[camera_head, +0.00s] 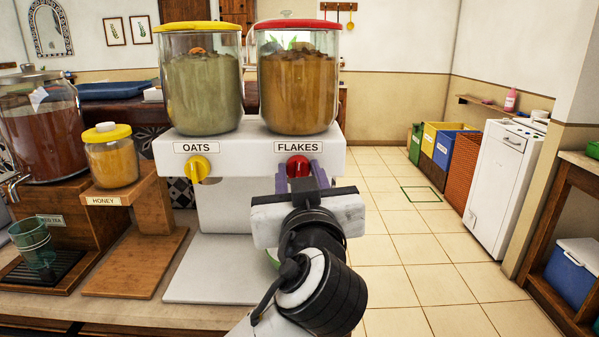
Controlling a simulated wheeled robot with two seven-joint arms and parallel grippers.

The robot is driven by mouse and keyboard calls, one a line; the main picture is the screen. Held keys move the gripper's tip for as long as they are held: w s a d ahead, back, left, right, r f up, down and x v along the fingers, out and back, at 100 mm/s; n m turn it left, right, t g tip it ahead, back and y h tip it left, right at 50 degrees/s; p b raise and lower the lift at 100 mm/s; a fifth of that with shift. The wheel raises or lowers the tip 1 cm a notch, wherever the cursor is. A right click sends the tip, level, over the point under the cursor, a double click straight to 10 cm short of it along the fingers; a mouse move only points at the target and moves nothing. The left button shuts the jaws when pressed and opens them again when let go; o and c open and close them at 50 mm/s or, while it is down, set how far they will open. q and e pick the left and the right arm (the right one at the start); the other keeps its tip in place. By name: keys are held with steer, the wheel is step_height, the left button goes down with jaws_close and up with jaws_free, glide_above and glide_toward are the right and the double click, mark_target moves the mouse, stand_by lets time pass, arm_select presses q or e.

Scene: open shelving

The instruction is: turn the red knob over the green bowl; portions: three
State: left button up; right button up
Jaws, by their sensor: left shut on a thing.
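The red knob (298,166) sits under the FLAKES label on the white dispenser (225,200), below the clear canister of brown flakes (298,92) with a red lid. My left gripper (300,178) is shut on the red knob, one finger on each side of it. A sliver of the green bowl (272,257) shows on the dispenser's base below; my gripper and arm hide the rest, so its contents cannot be seen. My right gripper is not in view.
The yellow knob (198,168) under OATS is close to the left of my gripper. A honey jar (111,158) on a wooden stand, a tea dispenser (45,130) and green cups (33,243) stand further left. The floor (420,255) to the right is clear.

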arm_select(q)
steer(key=shift+m+p, duration=0.55)
steer(key=shift+m, duration=0.65)
steer(key=shift+m+p, duration=0.45)
steer(key=shift+m, duration=0.45)
steer(key=m+p, duration=0.1)
steer(key=m, duration=0.1)
steer(key=shift+m+p, duration=0.35)
steer(key=shift+m, duration=0.05)
steer(key=shift+m+t+p, duration=0.3)
steer(key=shift+m+p, duration=0.35)
steer(key=shift+m, duration=0.35)
steer(key=m+p, duration=0.4)
steer(key=m, duration=0.1)
steer(key=shift+f+m+h, duration=0.15)
steer(key=shift+m+h, duration=0.15)
steer(key=shift+h, duration=0.1)
steer(key=shift+f+m+p, duration=0.15)
steer(key=shift+m+p, duration=0.4)
steer(key=shift+m, duration=0.75)
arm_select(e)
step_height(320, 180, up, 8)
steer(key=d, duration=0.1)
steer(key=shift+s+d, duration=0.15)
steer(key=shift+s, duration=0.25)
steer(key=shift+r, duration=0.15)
arm_select(q)
steer(key=o, duration=1)
